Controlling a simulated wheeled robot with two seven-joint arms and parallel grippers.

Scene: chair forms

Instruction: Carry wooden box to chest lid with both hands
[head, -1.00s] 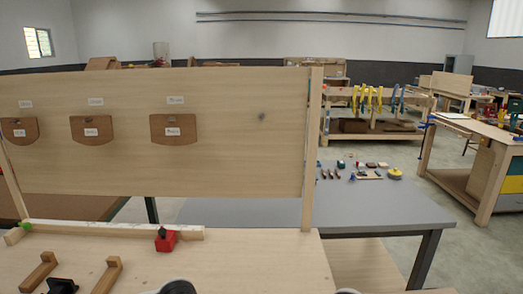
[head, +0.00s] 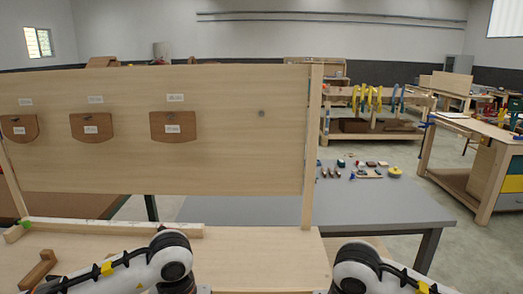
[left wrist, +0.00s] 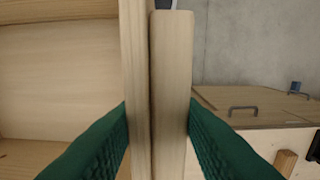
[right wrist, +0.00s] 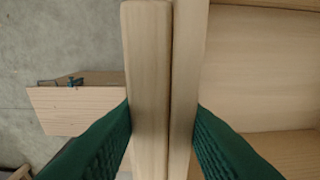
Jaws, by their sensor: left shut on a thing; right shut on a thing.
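My left gripper (left wrist: 158,122), with green fingers, is shut on one wall and grip strip of the wooden box (left wrist: 60,70) in the left wrist view. My right gripper (right wrist: 164,122) is shut on the opposite wall and strip of the same wooden box (right wrist: 262,75) in the right wrist view. The pale box interior shows between the two grips, and the part I see is empty. In the head view only my arms show at the bottom edge; the box and both grippers are out of that view. I cannot make out the chest lid with certainty.
A wooden bench (head: 270,262) with an upright board (head: 230,100) stands ahead. A grey table (head: 410,208) with small tools is behind it. A wooden surface with dark handles (left wrist: 242,109) lies below right in the left wrist view. Another wooden piece (right wrist: 75,108) shows below left in the right wrist view.

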